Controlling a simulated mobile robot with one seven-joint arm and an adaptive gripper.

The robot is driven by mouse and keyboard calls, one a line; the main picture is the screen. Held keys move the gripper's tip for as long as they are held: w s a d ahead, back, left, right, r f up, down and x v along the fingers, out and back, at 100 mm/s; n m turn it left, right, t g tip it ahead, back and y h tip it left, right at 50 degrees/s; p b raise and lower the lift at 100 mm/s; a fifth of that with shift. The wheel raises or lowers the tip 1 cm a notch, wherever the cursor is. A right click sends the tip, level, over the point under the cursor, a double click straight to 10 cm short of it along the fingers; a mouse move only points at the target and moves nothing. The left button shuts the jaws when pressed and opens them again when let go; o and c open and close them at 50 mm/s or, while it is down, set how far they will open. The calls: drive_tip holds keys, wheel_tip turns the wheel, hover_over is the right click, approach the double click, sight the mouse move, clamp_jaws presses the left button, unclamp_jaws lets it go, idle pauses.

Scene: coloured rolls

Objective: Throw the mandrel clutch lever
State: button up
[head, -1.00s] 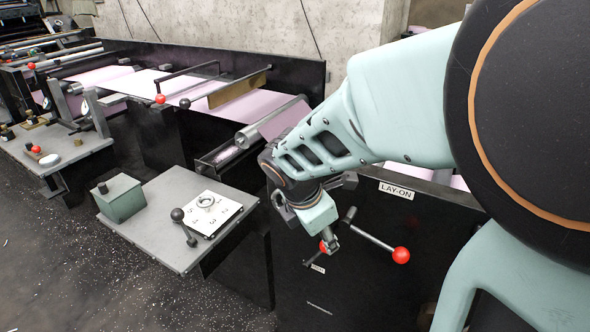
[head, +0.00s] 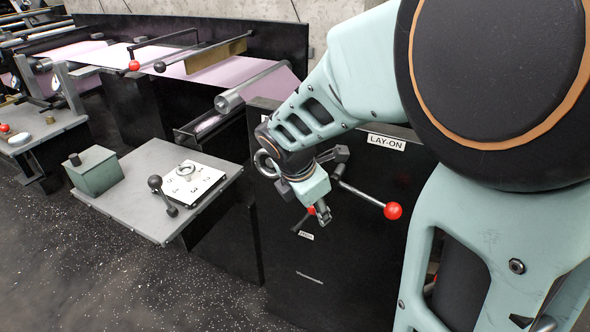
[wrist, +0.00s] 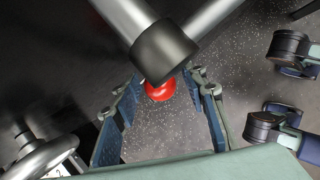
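Two red-knobbed levers show on the black cabinet front. One (head: 393,210) sticks out to the right on a metal rod below the LAY-ON plate. The other red knob (head: 311,211) is partly hidden behind my gripper (head: 322,210), above a small plate (head: 306,236) too small to read. I cannot tell which is the mandrel clutch lever. In the wrist view my gripper (wrist: 163,98) is open, its fingers apart. A red knob (wrist: 160,91) appears between them, partly covered by a dark hub with metal rods; I see no grip on it.
A grey side table (head: 130,205) left of the cabinet carries a green box (head: 94,171), a numbered white dial plate (head: 190,184) and a black-knobbed lever (head: 163,195). The LAY-ON lever's rod lies close beside my gripper. Dark speckled floor (head: 150,280) is clear in front.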

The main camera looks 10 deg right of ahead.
clamp_jaws()
drive_tip(key=shift+a, duration=0.1)
drive_tip(key=h+p, duration=0.1)
drive_tip(key=p, duration=0.1)
drive_tip(key=w+a+r+g+h+p, duration=0.1)
drive_tip(key=p, duration=0.1)
drive_tip(key=shift+a+n+g, duration=0.1)
drive_tip(key=shift+n+g, duration=0.2)
drive_tip(key=shift+w+a+r+p, duration=0.3)
drive_tip(key=shift+a+p, duration=0.2)
drive_tip(key=shift+p, duration=0.75)
drive_tip(key=shift+w+a+g+h+p, duration=0.4)
drive_tip(key=shift+a+h+p, duration=0.25)
drive_tip(key=shift+p, duration=0.25)
drive_tip(key=shift+w+a+f+n+g+h+p, duration=0.3)
drive_tip(key=shift+w+a+h+p, duration=0.4)
drive_tip(key=shift+p, duration=0.4)
drive_tip(key=shift+w+a+f+n+g+h+p, duration=0.15)
drive_tip(key=shift+w+a+f+g+h+p, duration=0.25)
drive_tip(key=shift+a+p, duration=0.65)
drive_tip(key=shift+w+a+f+n+g+h+p, duration=0.1)
drive_tip(key=shift+w+a+n+g+h+p, duration=0.2)
drive_tip(key=shift+w+a+h+p, duration=0.65)
drive_tip(key=shift+s+d+y, duration=0.2)
drive_tip(key=shift+d+y, duration=0.05)
drive_tip(key=shift+y, duration=0.05)
